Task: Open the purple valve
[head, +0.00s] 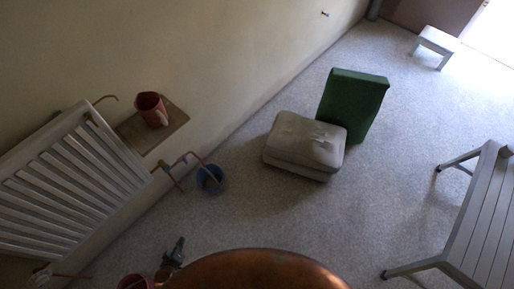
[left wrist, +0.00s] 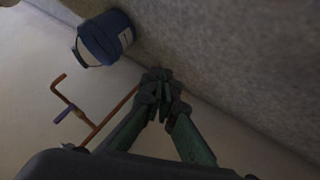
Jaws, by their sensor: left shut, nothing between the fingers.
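The purple valve (left wrist: 66,113) is a small purple piece on a bent copper pipe (left wrist: 57,84), left of my fingers in the left wrist view. In the head view the copper pipe (head: 204,161) comes out beside the white radiator (head: 62,185); the valve's colour is too small to make out there. My left gripper (head: 178,246) is at the bottom of the head view, apart from the pipe and nearer to me. In the left wrist view its dark green fingers (left wrist: 160,84) are together and empty. My right gripper is not in view.
A blue bucket (head: 211,180) stands on the floor by the pipe, also in the left wrist view (left wrist: 103,38).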

